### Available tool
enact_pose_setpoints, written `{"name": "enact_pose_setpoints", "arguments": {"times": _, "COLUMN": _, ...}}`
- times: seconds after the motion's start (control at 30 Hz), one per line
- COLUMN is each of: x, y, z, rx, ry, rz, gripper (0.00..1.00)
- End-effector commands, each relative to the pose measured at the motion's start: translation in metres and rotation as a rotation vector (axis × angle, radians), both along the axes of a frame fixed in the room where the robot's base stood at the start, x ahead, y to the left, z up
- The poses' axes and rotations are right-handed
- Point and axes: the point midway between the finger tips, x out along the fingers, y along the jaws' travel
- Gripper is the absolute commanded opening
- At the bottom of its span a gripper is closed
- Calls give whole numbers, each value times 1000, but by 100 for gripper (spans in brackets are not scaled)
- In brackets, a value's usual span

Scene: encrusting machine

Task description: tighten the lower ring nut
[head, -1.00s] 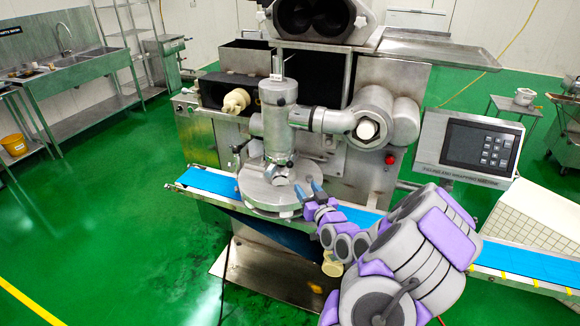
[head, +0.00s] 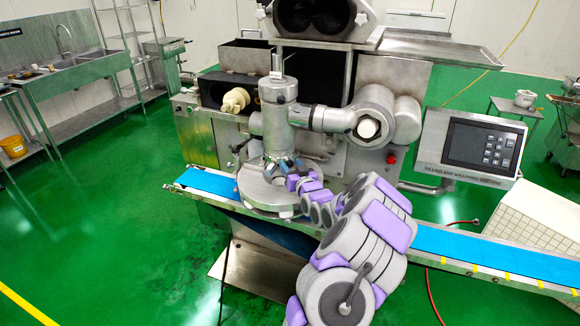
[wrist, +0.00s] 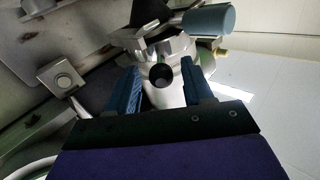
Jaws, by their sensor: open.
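The vertical metal cylinder (head: 278,115) stands over the round metal disc (head: 250,190). The lower ring nut (head: 277,155) appears to be the metal collar at the cylinder's lower end, partly hidden behind my fingertips. My gripper (head: 285,164) is at that lower end with its two blue fingers apart. In the wrist view my gripper (wrist: 158,68) is open, and a faceted grey metal part (wrist: 150,44) with a dark round hole below it shows between and beyond the fingers. I cannot tell whether the fingers touch it.
A horizontal pipe (head: 325,119) joins the cylinder to the machine body on the right. A blue conveyor belt (head: 470,250) runs below. A control panel (head: 480,145) stands to the right. A blue-grey cylindrical piece (wrist: 210,19) sits close past the right finger in the wrist view.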

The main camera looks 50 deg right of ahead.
Motion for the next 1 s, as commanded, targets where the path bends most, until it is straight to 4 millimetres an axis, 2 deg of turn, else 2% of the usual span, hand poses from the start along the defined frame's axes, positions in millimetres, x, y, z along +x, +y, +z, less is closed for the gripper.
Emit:
{"name": "enact_pose_setpoints", "arguments": {"times": 0.2, "x": 13, "y": -6, "z": 0, "rx": -2, "ry": 1, "rz": 0, "gripper": 51}}
{"name": "enact_pose_setpoints", "arguments": {"times": 0.57, "x": 15, "y": -7, "z": 0, "rx": 0, "ry": 1, "rz": 0, "gripper": 50}}
{"name": "enact_pose_setpoints", "arguments": {"times": 1.0, "x": 15, "y": -7, "z": 0, "rx": 0, "ry": 1, "rz": -1, "gripper": 8}}
